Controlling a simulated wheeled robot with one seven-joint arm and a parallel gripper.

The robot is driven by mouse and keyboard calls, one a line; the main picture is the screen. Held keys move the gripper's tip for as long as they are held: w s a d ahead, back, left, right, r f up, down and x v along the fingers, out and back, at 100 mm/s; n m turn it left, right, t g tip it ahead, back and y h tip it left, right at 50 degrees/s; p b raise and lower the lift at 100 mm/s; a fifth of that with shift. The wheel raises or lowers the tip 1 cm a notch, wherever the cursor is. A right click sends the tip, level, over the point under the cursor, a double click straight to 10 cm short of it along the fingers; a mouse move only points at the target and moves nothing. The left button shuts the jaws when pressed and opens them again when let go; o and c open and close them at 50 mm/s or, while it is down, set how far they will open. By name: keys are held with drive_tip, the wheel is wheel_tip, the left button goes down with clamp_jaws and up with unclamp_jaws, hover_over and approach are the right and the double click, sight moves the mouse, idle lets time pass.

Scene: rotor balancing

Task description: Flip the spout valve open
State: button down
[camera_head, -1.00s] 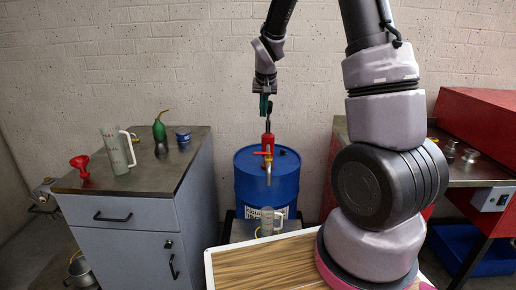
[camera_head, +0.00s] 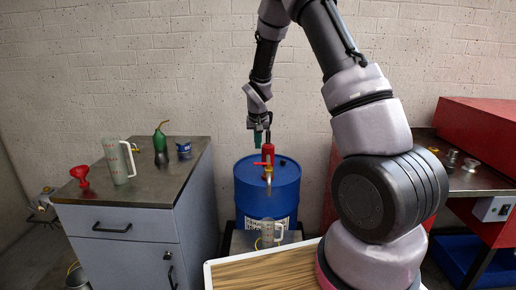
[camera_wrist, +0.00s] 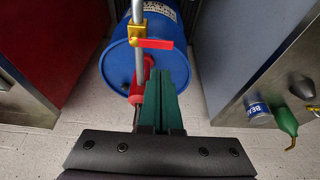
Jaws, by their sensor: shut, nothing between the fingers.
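The spout valve is a small brass body (camera_wrist: 137,32) on the metal spout pipe, with a red lever (camera_wrist: 158,43) lying crosswise to the pipe in the wrist view. In the head view the red lever (camera_head: 261,163) shows at the front of the red pump (camera_head: 267,152) on top of the blue drum (camera_head: 262,200). My gripper (camera_wrist: 164,62) has green fingers, shut and empty. In the wrist view its tips appear just beside the lever; whether they touch it I cannot tell. In the head view my gripper (camera_head: 258,140) is at the pump's upper left.
A clear measuring jug (camera_head: 268,235) stands below the spout. On the left cabinet (camera_head: 130,190) are a red funnel (camera_head: 79,175), a large clear jug (camera_head: 119,162), a green oil can (camera_head: 160,143) and a blue tin (camera_head: 184,149). A red workbench (camera_head: 480,140) stands at right.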

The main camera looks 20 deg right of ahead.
sight(263, 164)
drive_tip(key=x, duration=0.8)
drive_tip(key=shift+s+a+n+y, duration=0.15)
drive_tip(key=shift+s+n+y, duration=0.15)
drive_tip(key=shift+n, duration=0.7)
drive_tip(key=shift+s+a+n+y, duration=0.1)
drive_tip(key=shift+s+n+y, duration=0.25)
drive_tip(key=shift+n, duration=0.45)
drive_tip(key=s+n+y, duration=0.1)
drive_tip(key=n, duration=0.3)
drive_tip(key=s+n+g+y, duration=0.1)
drive_tip(key=s+n, duration=0.1)
drive_tip(key=n, duration=0.2)
drive_tip(key=s+d+n+g+y, duration=0.1)
drive_tip(key=n, duration=0.3)
drive_tip(key=shift+s, duration=0.4)
